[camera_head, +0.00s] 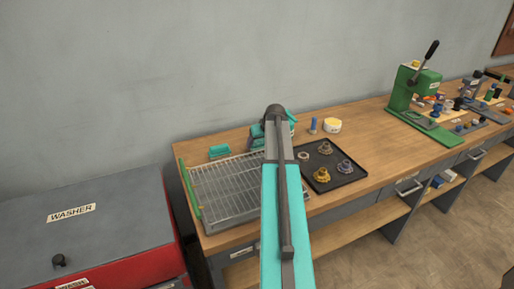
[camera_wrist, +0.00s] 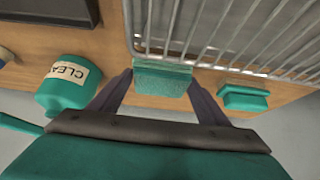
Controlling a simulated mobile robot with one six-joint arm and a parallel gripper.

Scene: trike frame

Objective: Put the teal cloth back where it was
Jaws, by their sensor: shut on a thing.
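The teal cloth (camera_wrist: 161,79) looks like a small folded pad. In the wrist view it sits between the two dark fingers of my gripper (camera_wrist: 160,84), which is shut on it. It is at the edge of the wire rack (camera_wrist: 235,30); I cannot tell whether it touches the bench or rack. A second teal block (camera_wrist: 245,98) lies on the bench to its right in the wrist view, and also shows behind the rack in the head view (camera_head: 219,151). In the head view my arm hides the cloth and most of my gripper.
A teal container labelled CLEAN (camera_wrist: 62,95) stands left of my gripper in the wrist view. The head view shows a black tray (camera_head: 345,181) with gear-like parts, a white and yellow tub (camera_head: 333,125), a green press (camera_head: 420,95) and the washer (camera_head: 85,220).

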